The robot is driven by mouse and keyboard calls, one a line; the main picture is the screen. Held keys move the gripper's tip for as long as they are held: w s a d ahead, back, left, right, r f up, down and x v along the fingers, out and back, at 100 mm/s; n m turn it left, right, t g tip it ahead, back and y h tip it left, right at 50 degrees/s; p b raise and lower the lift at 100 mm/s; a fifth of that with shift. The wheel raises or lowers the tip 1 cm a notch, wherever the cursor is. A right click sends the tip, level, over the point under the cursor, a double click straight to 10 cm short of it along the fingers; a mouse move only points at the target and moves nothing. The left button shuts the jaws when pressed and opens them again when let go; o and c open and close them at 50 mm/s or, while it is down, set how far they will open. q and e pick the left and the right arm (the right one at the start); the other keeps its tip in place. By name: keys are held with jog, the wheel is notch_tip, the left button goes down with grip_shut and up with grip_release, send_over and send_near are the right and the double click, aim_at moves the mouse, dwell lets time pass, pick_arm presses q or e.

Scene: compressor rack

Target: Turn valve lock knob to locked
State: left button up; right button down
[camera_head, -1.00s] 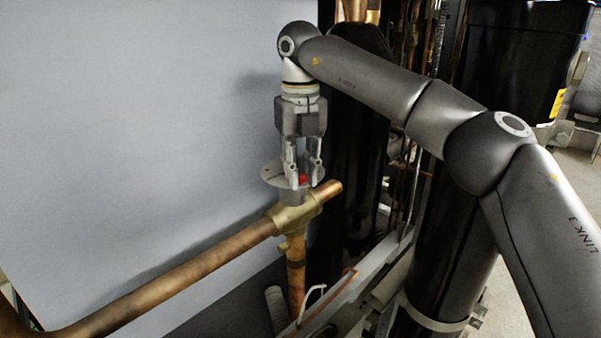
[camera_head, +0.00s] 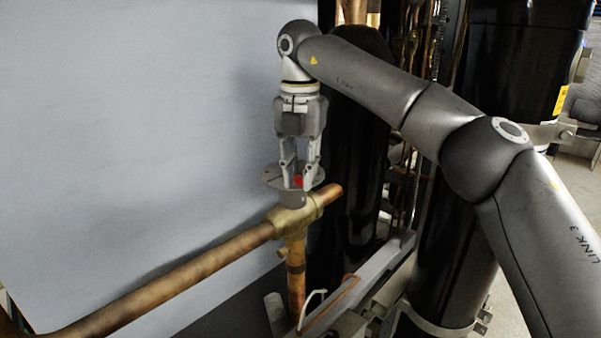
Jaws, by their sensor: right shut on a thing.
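The valve lock knob (camera_head: 298,181) is a small red piece on top of a grey round plate (camera_head: 270,177). The plate sits on a brass valve body (camera_head: 293,216) in a copper pipe line. My right gripper (camera_head: 298,184) points straight down from above, its fingers around the red knob and shut on it. The fingers hide most of the knob, so its exact angle is hard to tell. My left gripper is not in view.
A copper pipe (camera_head: 170,284) runs from the valve to the lower left, in front of a plain grey panel (camera_head: 130,120). Black cylinders (camera_head: 440,250) stand to the right, with thin pipes between them. A grey rail (camera_head: 370,275) lies below right of the valve.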

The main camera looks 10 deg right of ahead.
aim_at(301, 176)
jog(key=shift+r, duration=0.2)
jog(key=c, duration=1.5)
grip_release()
jog(key=shift+o, duration=1.2)
jog(key=shift+f, duration=0.15)
jog(key=shift+r, duration=3.8)
